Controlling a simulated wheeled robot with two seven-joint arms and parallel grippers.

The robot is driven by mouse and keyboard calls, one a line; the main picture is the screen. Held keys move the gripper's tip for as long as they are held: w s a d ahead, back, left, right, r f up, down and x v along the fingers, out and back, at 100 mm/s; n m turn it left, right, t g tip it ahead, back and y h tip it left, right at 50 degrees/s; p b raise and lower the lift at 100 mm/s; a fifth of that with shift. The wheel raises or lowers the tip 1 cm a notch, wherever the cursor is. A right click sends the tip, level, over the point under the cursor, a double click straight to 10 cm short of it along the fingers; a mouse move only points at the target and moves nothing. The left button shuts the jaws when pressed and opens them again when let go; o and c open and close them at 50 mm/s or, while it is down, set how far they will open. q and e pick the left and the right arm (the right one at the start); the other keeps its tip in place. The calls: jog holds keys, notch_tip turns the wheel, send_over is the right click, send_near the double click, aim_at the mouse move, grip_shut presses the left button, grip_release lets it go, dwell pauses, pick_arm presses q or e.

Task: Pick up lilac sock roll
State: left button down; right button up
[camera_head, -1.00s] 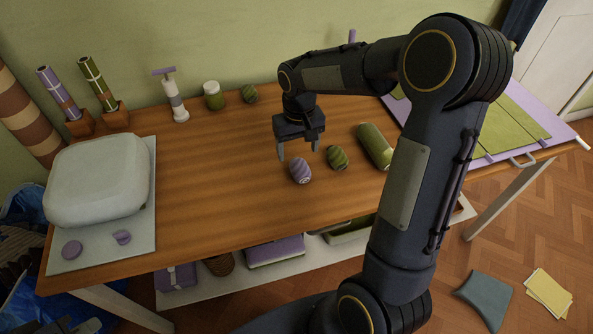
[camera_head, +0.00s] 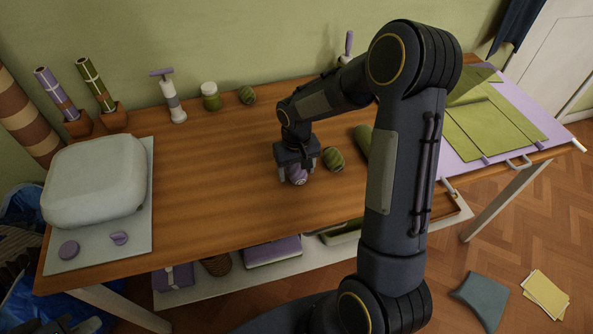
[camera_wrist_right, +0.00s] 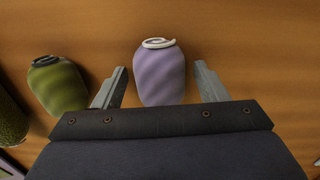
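The lilac sock roll (camera_head: 299,175) is on the wooden table, partly covered by my right gripper (camera_head: 297,172) in the head view. In the right wrist view the lilac sock roll (camera_wrist_right: 159,76) sits between the two fingers of my right gripper (camera_wrist_right: 161,68), with a gap on each side. That gripper is open and low over the table. A dark part at the lower left edge of the head view seems to be my left gripper (camera_head: 66,326); its fingers cannot be made out.
A pale case (camera_head: 95,180) stands at the left. The table between is clear.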

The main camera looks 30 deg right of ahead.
jog(key=c, duration=0.9)
jog(key=shift+r, duration=0.1)
